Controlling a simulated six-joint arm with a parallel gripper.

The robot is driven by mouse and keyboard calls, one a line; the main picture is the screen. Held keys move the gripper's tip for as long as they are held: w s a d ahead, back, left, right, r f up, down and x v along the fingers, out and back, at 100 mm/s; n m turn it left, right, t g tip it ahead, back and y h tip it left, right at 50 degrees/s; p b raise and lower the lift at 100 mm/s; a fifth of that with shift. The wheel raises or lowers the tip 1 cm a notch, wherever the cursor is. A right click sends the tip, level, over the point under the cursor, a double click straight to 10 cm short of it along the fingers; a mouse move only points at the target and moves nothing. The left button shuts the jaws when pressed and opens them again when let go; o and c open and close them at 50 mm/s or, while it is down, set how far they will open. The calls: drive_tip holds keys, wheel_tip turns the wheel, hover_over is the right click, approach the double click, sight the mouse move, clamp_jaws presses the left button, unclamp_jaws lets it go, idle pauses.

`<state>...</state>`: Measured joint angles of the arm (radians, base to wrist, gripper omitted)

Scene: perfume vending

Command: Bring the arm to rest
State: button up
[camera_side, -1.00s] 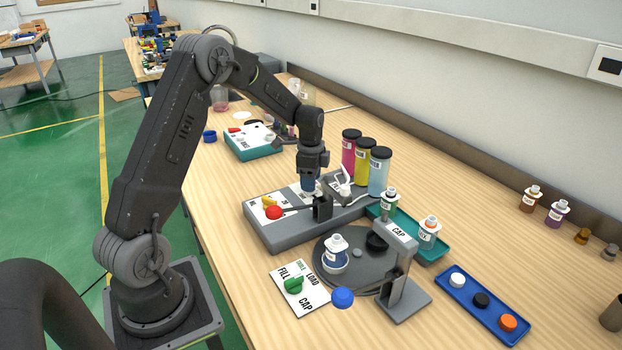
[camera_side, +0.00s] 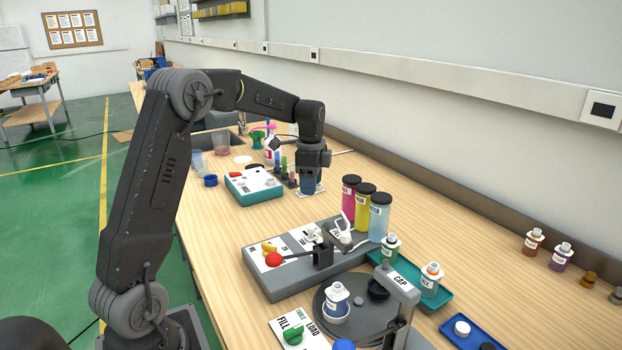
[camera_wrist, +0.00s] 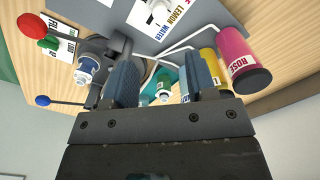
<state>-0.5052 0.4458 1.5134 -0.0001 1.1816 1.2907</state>
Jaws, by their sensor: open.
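My gripper (camera_side: 310,188) points down over the bench, beyond the filling station (camera_side: 300,280) and its three tall bottles in the side view. In the wrist view my gripper (camera_wrist: 160,80) has its two blue-grey fingers apart, with nothing held between them. The pink bottle (camera_side: 350,200), the yellow bottle (camera_side: 365,207) and the light blue bottle (camera_side: 380,224) stand upright at the station. My gripper appears apart from them.
The turntable (camera_side: 368,318) carries a small bottle (camera_side: 336,299) in the foreground. A teal tray (camera_side: 447,298) with bottles and a blue cap tray (camera_side: 452,337) lie to the right. Wood is bare right of the tall bottles.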

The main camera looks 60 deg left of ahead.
drive_tip(key=shift+r, duration=0.5)
drive_tip(key=s+d+r+n+t, duration=0.1)
drive_tip(key=s+d+r+n, duration=0.1)
drive_tip(key=s+d+r, duration=0.3)
drive_tip(key=s+d+r+n+t, duration=0.1)
drive_tip(key=s+d+r, duration=0.15)
drive_tip(key=d, duration=0.55)
drive_tip(key=s+d+f+n+t, duration=0.1)
drive_tip(key=s+d+n, duration=0.2)
drive_tip(key=s+d, duration=0.2)
drive_tip(key=s+d+f+n+t, duration=0.1)
drive_tip(key=s+d, duration=0.4)
drive_tip(key=s, duration=0.5)
drive_tip(key=shift+s+d+n+t, duration=0.2)
drive_tip(key=shift+s+n+t, duration=0.15)
drive_tip(key=shift+n+t, duration=0.55)
drive_tip(key=shift+f, duration=0.1)
drive_tip(key=shift+c, duration=0.2)
